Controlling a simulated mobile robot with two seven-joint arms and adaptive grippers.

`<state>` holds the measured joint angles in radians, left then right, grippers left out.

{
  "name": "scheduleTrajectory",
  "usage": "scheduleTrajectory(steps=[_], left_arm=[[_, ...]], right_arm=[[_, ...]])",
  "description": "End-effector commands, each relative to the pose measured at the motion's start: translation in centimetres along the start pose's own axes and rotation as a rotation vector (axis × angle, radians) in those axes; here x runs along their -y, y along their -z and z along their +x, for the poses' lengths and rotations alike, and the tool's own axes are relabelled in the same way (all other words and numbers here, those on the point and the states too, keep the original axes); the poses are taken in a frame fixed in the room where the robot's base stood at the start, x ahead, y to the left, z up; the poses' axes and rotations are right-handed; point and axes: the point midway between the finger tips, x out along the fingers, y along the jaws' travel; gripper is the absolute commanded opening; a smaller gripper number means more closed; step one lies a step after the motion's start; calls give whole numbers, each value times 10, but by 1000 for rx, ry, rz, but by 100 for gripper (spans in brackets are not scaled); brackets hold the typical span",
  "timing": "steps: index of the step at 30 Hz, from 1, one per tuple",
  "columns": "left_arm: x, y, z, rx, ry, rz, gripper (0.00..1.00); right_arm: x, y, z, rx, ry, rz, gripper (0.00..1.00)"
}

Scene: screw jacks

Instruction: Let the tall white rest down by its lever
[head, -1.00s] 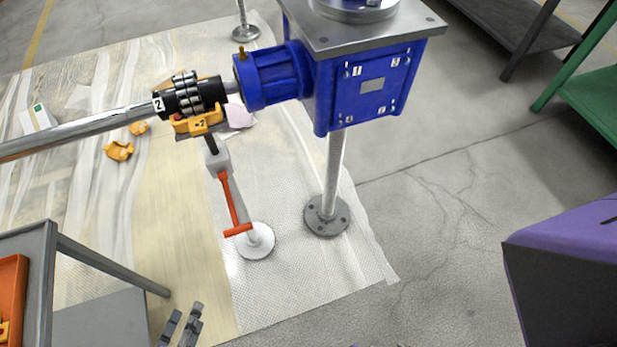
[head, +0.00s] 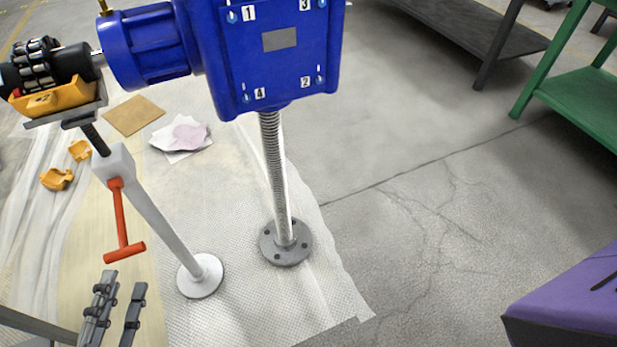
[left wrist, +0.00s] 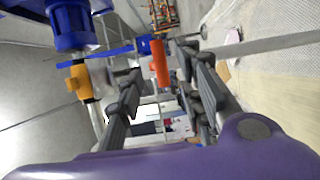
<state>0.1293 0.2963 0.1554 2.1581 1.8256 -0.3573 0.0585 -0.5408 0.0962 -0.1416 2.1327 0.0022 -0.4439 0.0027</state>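The tall white rest (head: 156,222) stands upright on a round white foot (head: 200,276). Its threaded stem carries a yellow cradle (head: 55,98) beneath the black coupling. A red lever (head: 121,220) with a crossbar end hangs from the rest's white block (head: 113,164). My left gripper (head: 118,303) is open below and in front of the lever's crossbar, apart from it in the head view. In the left wrist view the fingers (left wrist: 163,108) are spread, and a red part that looks like the lever (left wrist: 160,62) shows between them, farther off. My right gripper is not in view.
A blue gearbox (head: 272,55) on a threaded post (head: 276,170) stands right of the rest. Yellow pieces (head: 57,179), papers (head: 182,136) and a brown sheet (head: 133,115) lie on the floor covering. A green shelf (head: 585,98) is at the right. Bare floor lies right of the post.

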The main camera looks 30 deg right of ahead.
Motion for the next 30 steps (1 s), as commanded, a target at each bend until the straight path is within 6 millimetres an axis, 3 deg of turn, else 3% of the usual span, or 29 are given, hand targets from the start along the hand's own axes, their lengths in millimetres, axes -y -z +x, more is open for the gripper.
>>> scheduleTrajectory(steps=[13,25,30], left_arm=[[-4,-1,64,2,-3,2,34],[-1,-1,75,1,0,1,34],[-1,-1,75,1,0,1,14]], right_arm=[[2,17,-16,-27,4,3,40],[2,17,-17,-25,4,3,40],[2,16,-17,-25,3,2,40]])
